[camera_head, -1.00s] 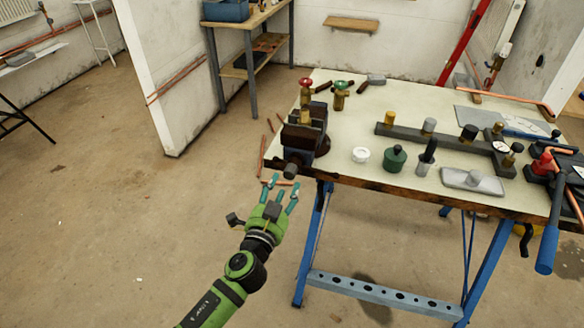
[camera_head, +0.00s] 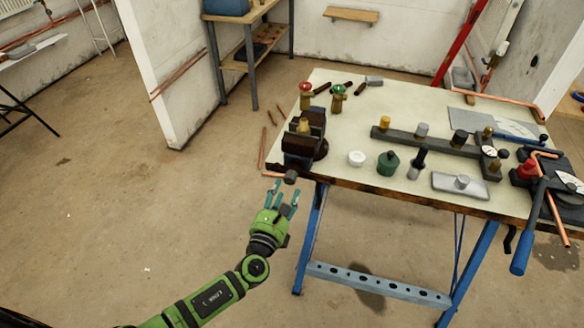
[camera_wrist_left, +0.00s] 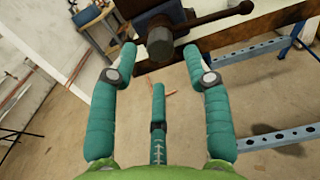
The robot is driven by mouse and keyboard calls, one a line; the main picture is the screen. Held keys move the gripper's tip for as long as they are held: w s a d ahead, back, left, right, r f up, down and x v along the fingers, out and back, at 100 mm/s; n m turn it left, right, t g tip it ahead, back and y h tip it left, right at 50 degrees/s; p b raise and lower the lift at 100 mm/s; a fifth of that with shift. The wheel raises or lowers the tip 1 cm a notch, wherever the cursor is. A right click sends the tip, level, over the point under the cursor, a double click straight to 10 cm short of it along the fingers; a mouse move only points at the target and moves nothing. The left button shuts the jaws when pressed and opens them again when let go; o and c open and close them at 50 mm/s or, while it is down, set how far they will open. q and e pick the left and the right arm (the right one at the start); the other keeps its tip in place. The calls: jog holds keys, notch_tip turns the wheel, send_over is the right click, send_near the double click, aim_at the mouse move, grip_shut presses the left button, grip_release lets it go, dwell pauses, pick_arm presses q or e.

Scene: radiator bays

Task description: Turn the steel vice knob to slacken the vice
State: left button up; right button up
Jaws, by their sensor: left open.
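The vice (camera_head: 303,140) stands at the left corner of the workbench, its jaws around a brass-coloured piece (camera_head: 304,126). Its steel knob (camera_head: 291,177) sticks out at the front, below the bench top's edge. In the left wrist view the knob (camera_wrist_left: 160,44) is a grey cylinder beyond the fingertips, with a dark bar (camera_wrist_left: 210,18) beside it. My left gripper (camera_head: 283,190) is open and empty, its teal fingers pointing up at the knob from just in front. In the wrist view (camera_wrist_left: 158,62) the fingers are spread to either side of the knob, apart from it. My right gripper is out of view.
The workbench (camera_head: 400,195) has blue legs. On it are a red-handled valve (camera_head: 305,92), a green-handled valve (camera_head: 338,96), a white ring (camera_head: 356,158), a green container (camera_head: 388,163) and a long dark bar (camera_head: 430,140). The floor left of the bench is mostly clear.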

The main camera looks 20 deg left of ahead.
aim_at(289, 182)
pick_arm(q)
jog(key=shift+m, duration=0.3)
jog(key=shift+f, duration=0.1)
jog(key=shift+w, duration=0.2)
jog(key=shift+w+d+b, duration=0.1)
jog(key=shift+w+b, duration=0.9)
jog(key=shift+w, duration=1.35)
